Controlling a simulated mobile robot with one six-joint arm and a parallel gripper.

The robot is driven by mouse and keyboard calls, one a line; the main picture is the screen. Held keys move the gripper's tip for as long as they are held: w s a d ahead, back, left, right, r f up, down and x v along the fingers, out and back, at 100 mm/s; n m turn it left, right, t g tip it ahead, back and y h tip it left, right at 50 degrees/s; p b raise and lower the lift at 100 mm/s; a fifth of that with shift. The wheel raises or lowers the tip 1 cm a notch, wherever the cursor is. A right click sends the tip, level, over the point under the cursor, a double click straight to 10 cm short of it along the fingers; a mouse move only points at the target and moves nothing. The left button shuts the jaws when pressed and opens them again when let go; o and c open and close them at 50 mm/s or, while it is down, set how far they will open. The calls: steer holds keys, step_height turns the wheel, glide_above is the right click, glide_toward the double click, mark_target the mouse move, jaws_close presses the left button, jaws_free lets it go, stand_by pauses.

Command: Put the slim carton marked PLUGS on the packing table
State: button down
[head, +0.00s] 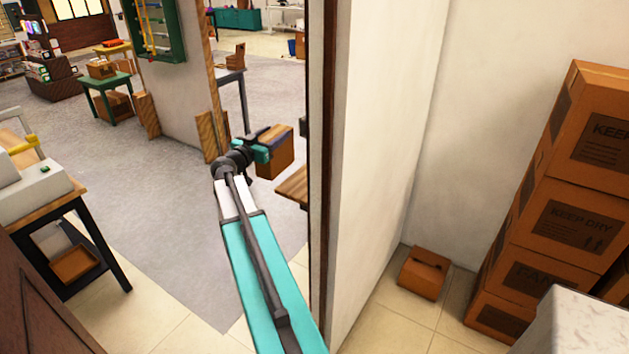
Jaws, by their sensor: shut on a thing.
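My gripper (262,150), at the end of my outstretched teal arm, is shut on a brown carton (277,158) with a darker side. It holds the carton in the air in the doorway, just left of the door frame. No marking can be read on the carton at this size, so I cannot tell whether it says PLUGS. Several tables show, but I cannot tell which is the packing table. A wooden-topped table with dark legs (48,212) stands at the left; a wooden surface (292,187) is partly hidden behind the door frame at right.
A white wall and dark door frame (322,130) stand close right of my arm. Right of it are stacked cartons (570,150) and a small box (424,272) on the floor. A green table (107,82) stands farther back. Open grey floor (170,215) lies ahead-left.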

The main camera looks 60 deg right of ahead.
steer(key=s+d+r+g+p, duration=0.1)
steer(key=s+d+r, duration=0.2)
steer(key=s+d, duration=0.2)
steer(key=shift+s+d+r+m, duration=0.35)
steer(key=shift+d+r+m, duration=0.05)
steer(key=shift+d, duration=0.8)
steer(key=shift+f+p, duration=1.25)
steer(key=shift+f, duration=1.75)
step_height(320, 180, down, 4)
steer(key=shift+p, duration=0.95)
steer(key=shift+f+b, duration=0.15)
steer(key=shift+b, duration=0.2)
steer(key=c, duration=0.7)
jaws_free()
